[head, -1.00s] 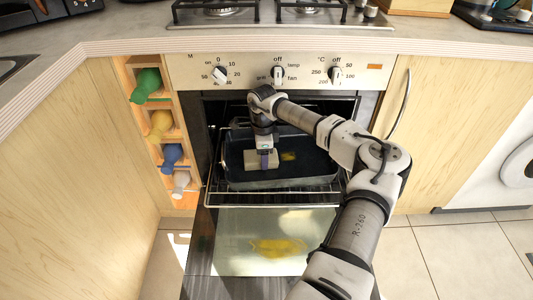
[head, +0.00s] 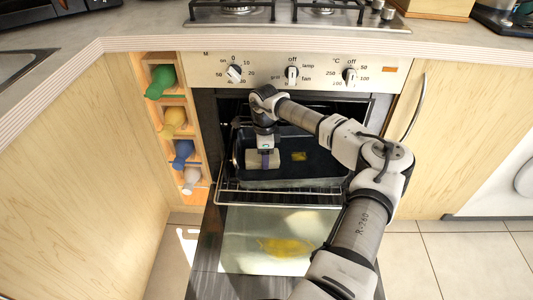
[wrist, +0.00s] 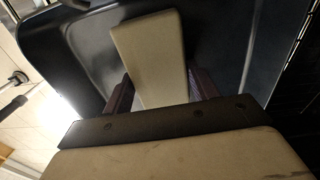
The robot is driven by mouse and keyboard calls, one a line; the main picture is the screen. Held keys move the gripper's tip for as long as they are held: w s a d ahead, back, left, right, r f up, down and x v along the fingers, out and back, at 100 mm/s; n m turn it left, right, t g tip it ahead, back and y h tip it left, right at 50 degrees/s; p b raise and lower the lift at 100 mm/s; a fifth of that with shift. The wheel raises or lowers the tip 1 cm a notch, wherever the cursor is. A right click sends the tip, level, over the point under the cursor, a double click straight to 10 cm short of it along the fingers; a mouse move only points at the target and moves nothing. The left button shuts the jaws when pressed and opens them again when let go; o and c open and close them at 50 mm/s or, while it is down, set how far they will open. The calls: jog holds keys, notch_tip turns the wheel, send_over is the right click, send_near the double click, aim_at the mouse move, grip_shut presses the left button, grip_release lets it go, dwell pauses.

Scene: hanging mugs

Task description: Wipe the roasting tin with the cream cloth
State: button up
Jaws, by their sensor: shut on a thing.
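The dark roasting tin (head: 312,176) sits on the wire rack in the open oven. A yellow patch (head: 298,156) shows on the tin's floor, right of the cloth. My gripper (head: 263,160) points down into the left part of the tin, shut on the cream cloth (head: 274,159), which looks like a folded pad. In the wrist view the cloth (wrist: 150,50) sticks out between the two fingers of my gripper (wrist: 160,95), over the tin's dark floor (wrist: 85,50). I cannot tell whether the cloth touches the floor.
The oven door (head: 235,240) is folded down in front, with a yellow smear (head: 285,247) on its glass. The wire rack (head: 275,198) sticks out under the tin. A rack of coloured bottles (head: 174,120) stands left of the oven. The control panel (head: 320,72) is above.

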aim_at(277, 154)
jog(key=shift+d, duration=0.1)
jog(key=shift+w+d+p, duration=0.15)
jog(key=shift+d+p, duration=0.15)
jog(key=shift+d, duration=1.6)
jog(key=shift+a+f, duration=0.15)
jog(key=shift+a, duration=0.9)
jog(key=shift+s+a, duration=0.25)
jog(key=shift+a, duration=0.85)
jog(key=shift+d, duration=0.1)
